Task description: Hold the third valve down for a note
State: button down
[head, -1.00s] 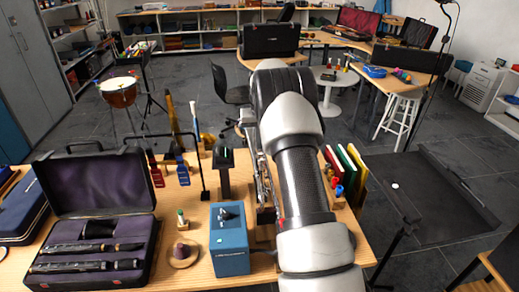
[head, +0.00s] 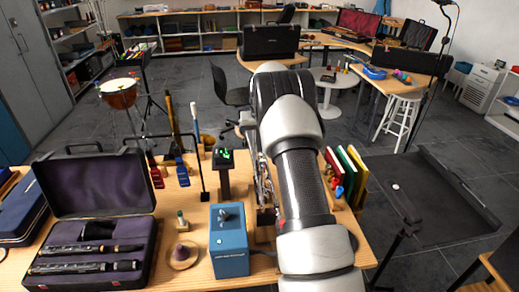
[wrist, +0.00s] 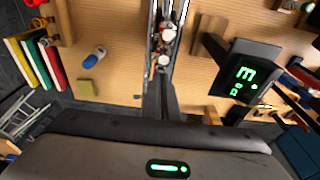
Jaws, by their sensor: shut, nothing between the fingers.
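The silver brass instrument (head: 263,180) stands on the bench in the head view, partly hidden by my arm. In the wrist view its valve section (wrist: 165,40) shows at top centre, with pale valve tops, some with red. My gripper (wrist: 164,76) is shut and empty, its fingertips over the lowest visible valve top (wrist: 163,60). They look to be at or on it; contact and how far it is pressed cannot be told.
Coloured books (head: 346,170) stand at right. A blue-and-white small object (wrist: 95,57) lies on bare wood left of the instrument.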

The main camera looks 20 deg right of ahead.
notch_tip(320, 180, up, 7)
jog(key=p, duration=0.4)
dwell(0.4)
dwell(1.3)
